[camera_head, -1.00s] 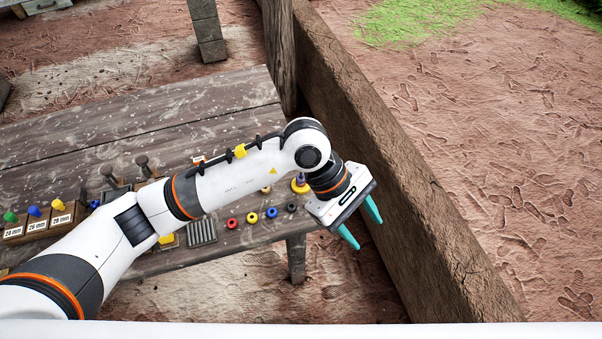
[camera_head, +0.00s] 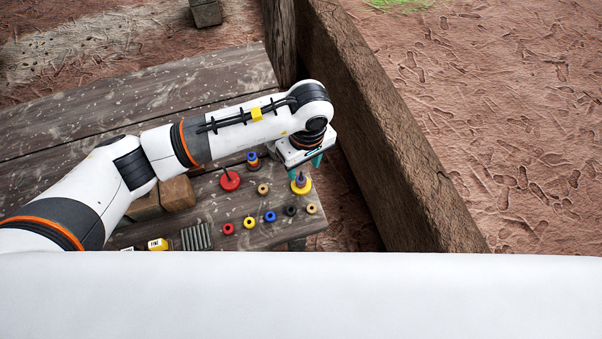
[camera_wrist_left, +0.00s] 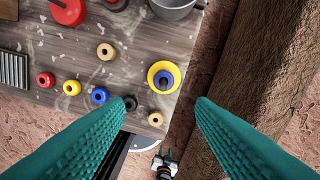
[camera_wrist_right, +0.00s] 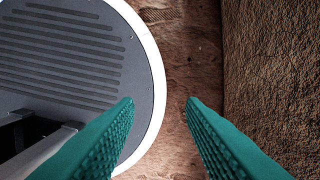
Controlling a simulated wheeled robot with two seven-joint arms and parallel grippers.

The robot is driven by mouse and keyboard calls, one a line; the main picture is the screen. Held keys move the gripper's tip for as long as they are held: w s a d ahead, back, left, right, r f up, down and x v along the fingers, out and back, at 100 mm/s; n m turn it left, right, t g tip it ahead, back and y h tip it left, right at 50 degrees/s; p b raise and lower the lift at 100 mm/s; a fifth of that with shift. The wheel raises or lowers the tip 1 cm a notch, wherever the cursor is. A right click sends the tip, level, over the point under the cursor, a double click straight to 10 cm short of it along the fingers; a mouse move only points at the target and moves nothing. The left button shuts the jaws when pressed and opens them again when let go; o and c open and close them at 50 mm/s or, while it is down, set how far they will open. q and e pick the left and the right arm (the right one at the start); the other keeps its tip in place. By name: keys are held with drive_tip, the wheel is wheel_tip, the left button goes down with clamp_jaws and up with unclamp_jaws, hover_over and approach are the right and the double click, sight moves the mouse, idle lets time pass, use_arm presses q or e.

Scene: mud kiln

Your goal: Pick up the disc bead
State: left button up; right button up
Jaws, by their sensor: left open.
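Several small round beads with holes lie near the table's front corner: red (camera_head: 228,228), yellow (camera_head: 249,222), blue (camera_head: 270,216), black (camera_head: 290,210) and tan (camera_head: 311,208), with another tan one (camera_head: 263,189) behind. I cannot tell which one is the disc bead. My left gripper (camera_head: 305,166) is open and empty, above the table's right edge. In the left wrist view its fingertips (camera_wrist_left: 163,104) are near the black and tan beads (camera_wrist_left: 155,119), but higher up. My right gripper (camera_wrist_right: 160,102) is open and empty, away from the table.
A peg with yellow and blue discs (camera_head: 301,186) stands by the table corner. A thick wooden beam (camera_head: 390,130) runs along the right. A ridged grey block (camera_head: 196,237) lies to the left.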

sight(302, 175)
use_arm(q)
drive_tip(key=shift+f, duration=0.55)
drive_tip(key=f, duration=0.1)
drive_tip(key=f+p, duration=0.1)
drive_tip(key=f, duration=0.1)
drive_tip(key=w+f+p, duration=0.1)
drive_tip(key=shift+a+f, duration=0.2)
drive_tip(key=shift+f, duration=0.7)
drive_tip(key=c, duration=1.1)
use_arm(e)
drive_tip(key=shift+w+r, duration=0.3)
drive_tip(key=shift+r, duration=0.3)
drive_tip(key=shift+w+r, duration=0.3)
drive_tip(key=shift+r, duration=0.3)
